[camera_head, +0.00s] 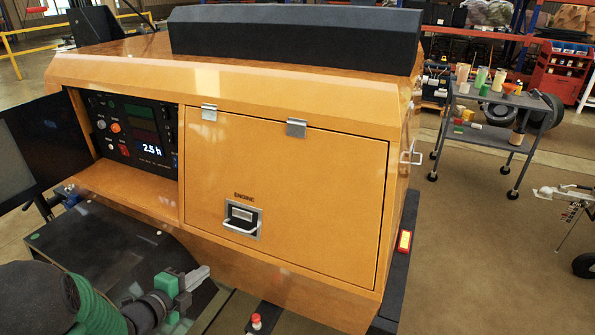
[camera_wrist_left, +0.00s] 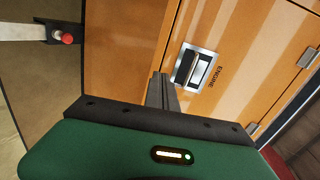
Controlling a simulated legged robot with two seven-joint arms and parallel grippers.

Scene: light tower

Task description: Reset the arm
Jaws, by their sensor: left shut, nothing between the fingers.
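My left gripper (camera_head: 197,277) shows at the lower left of the head view, on my green and black left arm. Its fingers are shut with nothing between them. They are apart from the orange light tower cabinet (camera_head: 230,290), in front of its lower left part. The left wrist view shows the shut fingers (camera_wrist_left: 162,90) near the engine latch (camera_wrist_left: 192,68), which sits in the engine door (camera_head: 310,190). The door is closed. The control panel (camera_head: 130,130) has a lit display reading about 2.5 h. My right gripper is in neither view.
A black panel door (camera_head: 45,140) stands open at the left. A red knob (camera_head: 256,321) is low in front of the cabinet. A grey cart (camera_head: 490,135) with several items stands at the right. The floor (camera_head: 480,240) between is clear.

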